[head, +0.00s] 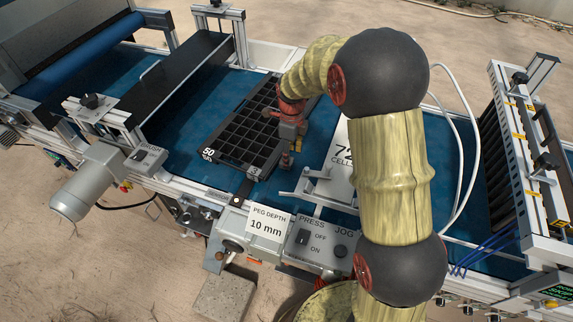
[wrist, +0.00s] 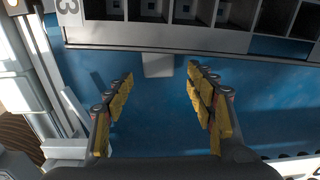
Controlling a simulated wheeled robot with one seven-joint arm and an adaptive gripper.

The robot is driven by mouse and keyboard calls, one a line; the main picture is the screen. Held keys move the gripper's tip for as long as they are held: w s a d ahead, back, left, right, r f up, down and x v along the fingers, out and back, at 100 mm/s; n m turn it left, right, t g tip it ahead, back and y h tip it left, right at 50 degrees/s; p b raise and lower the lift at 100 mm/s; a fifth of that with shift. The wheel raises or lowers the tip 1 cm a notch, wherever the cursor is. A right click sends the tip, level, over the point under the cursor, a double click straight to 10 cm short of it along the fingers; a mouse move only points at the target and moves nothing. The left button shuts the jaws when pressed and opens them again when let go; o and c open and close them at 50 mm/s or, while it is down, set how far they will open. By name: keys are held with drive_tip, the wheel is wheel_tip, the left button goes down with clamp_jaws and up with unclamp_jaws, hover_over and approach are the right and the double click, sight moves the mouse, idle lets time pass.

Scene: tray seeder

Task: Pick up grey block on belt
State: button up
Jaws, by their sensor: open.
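A small plain grey block (wrist: 158,65) lies on the blue belt (wrist: 150,125), against or very near the side of the black cell tray (wrist: 150,35). In the wrist view it is between and beyond the tips of my gripper (wrist: 160,75). The yellow-padded fingers are spread apart with only bare belt between them, and do not touch the block. In the head view my gripper (head: 290,158) points down beside the right side of the tray (head: 225,160). I cannot make out the block there; the gripper seems to hide it.
A white "72 cell" plate (head: 340,178) is right of my gripper. A black bar (head: 185,75) crosses the belt at left, and a slotted frame (head: 525,150) stands at right. The control panel (head: 318,245) is along the near edge. A concrete block (head: 222,298) lies on the ground.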

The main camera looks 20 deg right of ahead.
sight(291, 161)
wheel_tip(291, 161, down, 4)
drive_tip(key=shift+a+r+b, duration=0.1)
drive_tip(key=shift+r+b, duration=0.05)
drive_tip(key=shift+b, duration=0.45)
drive_tip(key=shift+r, duration=0.1)
drive_tip(key=c, duration=0.3)
drive_tip(key=c, duration=1)
drive_tip(key=shift+r, duration=0.1)
